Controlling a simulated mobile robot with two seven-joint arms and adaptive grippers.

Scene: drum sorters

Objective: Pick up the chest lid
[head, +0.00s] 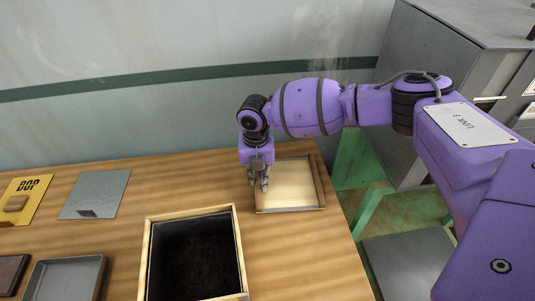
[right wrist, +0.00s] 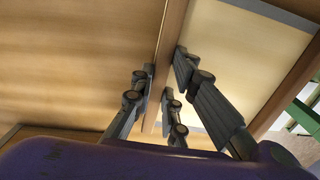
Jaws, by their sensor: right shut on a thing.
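The chest lid (head: 292,182) is a square piece with a cream panel, brown wooden side rims and grey edge strips. It is at the right end of the wooden table, and looks flat on it or very close to it. My right gripper (head: 260,184) points down at the lid's left rim and is shut on it. In the right wrist view, the fingers (right wrist: 160,88) stand on both sides of that rim, with the cream panel (right wrist: 248,52) to the right. My left gripper is out of view.
An open wooden box (head: 147,262) with a dark inside stands left of the lid. Farther left are a grey square plate (head: 95,190), a yellow plate (head: 34,184), a grey tray (head: 66,280) and a dark brown piece (head: 10,272). Grey cabinets (head: 440,40) stand right of the table.

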